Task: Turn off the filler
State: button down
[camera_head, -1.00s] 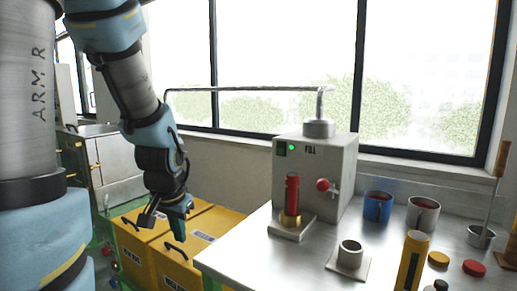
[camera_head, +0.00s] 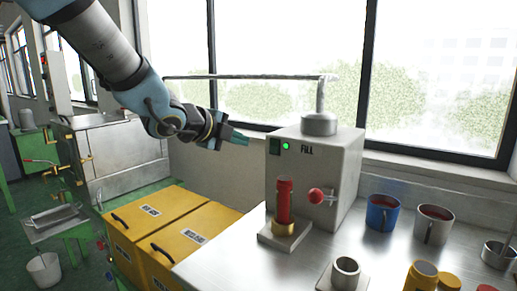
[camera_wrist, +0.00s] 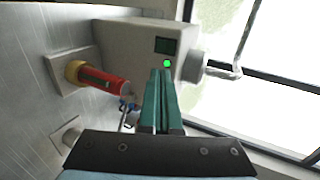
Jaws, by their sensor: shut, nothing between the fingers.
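The filler (camera_head: 330,175) is a grey box marked FILL on the metal table. On its front face are a dark switch panel (camera_head: 275,147) and a lit green light (camera_head: 286,146). A red-knobbed valve (camera_head: 316,196) is on its front. A red cylinder on a brass base (camera_head: 284,205) stands upright before it. My gripper (camera_head: 243,138) is shut and empty, left of the panel at about its height, and looks apart from it. In the wrist view the teal fingers (camera_wrist: 160,75) point toward the filler, with the panel (camera_wrist: 166,46) and green light (camera_wrist: 167,63) just beyond the tips.
Yellow boxes (camera_head: 150,215) stand left of the table. A blue mug (camera_head: 381,212) and a grey mug (camera_head: 433,224) stand right of the filler. A small cup on a plate (camera_head: 346,272) and a yellow cylinder (camera_head: 421,276) are in front. A metal pipe (camera_head: 250,77) runs above.

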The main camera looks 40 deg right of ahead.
aim_at(274, 150)
jog(key=p+x, duration=0.2)
jog(key=x, duration=1.2)
jog(key=shift+f, duration=0.1)
jog(key=shift+f+b, duration=0.35)
jog(key=shift+b, duration=0.65)
jog(key=h+b, duration=0.1)
jog(key=b, duration=0.1)
jog(key=shift+d+f+b, duration=0.1)
jog(key=shift+f+b, duration=0.1)
jog(key=shift+b, duration=0.1)
jog(key=shift+r+p, duration=0.35)
jog(key=shift+r, duration=0.1)
